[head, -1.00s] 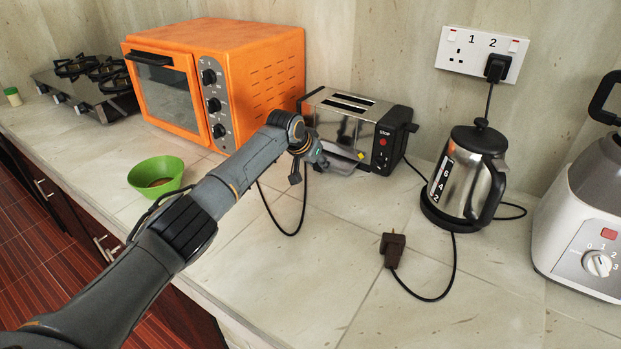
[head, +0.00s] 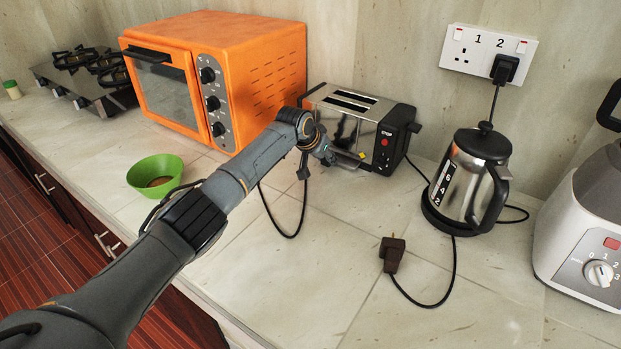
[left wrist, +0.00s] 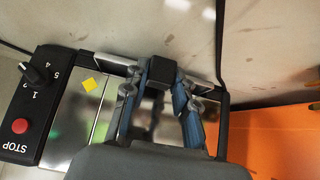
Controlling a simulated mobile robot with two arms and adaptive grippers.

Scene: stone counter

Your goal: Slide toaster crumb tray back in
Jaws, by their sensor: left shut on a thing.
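The toaster (head: 352,128) is silver with a black control end and stands on the counter beside the orange oven. The crumb tray (head: 346,160) shows as a small pale piece low at the toaster's near long side, partly hidden by my left gripper (head: 328,156). In the left wrist view the fingers of my left gripper (left wrist: 163,85) are shut on a small dark piece, apparently the tray's grip (left wrist: 163,72), at the toaster's lower edge. How far the tray sits inside the toaster is hard to tell. My right gripper is not in view.
The orange oven (head: 225,75) stands close left of the toaster. A green bowl (head: 155,171) is left of my arm. A kettle (head: 470,180), loose plug (head: 392,252) and blender (head: 590,225) are to the right. A black cord loops below the toaster.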

